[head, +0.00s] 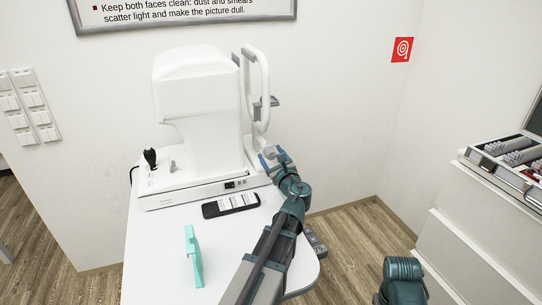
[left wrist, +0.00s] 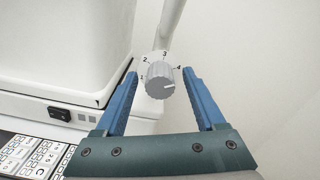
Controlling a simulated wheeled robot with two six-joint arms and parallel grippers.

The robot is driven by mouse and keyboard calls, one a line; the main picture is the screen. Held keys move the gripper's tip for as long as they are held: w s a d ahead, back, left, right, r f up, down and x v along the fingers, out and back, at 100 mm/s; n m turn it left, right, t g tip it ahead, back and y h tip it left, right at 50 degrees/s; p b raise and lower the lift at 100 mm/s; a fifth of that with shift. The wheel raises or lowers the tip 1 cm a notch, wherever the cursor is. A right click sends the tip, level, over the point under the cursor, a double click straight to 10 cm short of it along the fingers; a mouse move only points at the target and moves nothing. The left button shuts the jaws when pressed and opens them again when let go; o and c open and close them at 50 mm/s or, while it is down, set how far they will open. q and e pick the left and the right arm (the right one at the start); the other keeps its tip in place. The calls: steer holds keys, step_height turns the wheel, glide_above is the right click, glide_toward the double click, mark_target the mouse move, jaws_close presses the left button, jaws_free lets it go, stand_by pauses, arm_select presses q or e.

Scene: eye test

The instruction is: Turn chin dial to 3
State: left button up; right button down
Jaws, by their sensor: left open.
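The chin dial (left wrist: 160,78) is a grey ribbed knob in the middle of the left wrist view, with the numbers 1 to 4 around it. Its white mark points right, nearest the 4. My left gripper (head: 268,154) is open at the right side of the white eye-test machine (head: 198,90). In the left wrist view its two blue fingers stand either side of the dial, with a gap on both sides. The dial cannot be made out in the head view. My right gripper is out of view.
The machine stands on a white table (head: 155,250). The white chin-rest frame (head: 262,90) rises above my left gripper. A cabinet with a lens case (head: 510,155) stands at right.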

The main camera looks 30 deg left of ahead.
arm_select(q)
steer(key=shift+a, duration=0.15)
jaws_close()
stand_by(0.4)
steer(key=n, duration=0.5)
steer(key=shift+n, duration=0.4)
steer(key=shift+f+n, duration=0.1)
steer(key=shift+n, duration=2.5)
jaws_free()
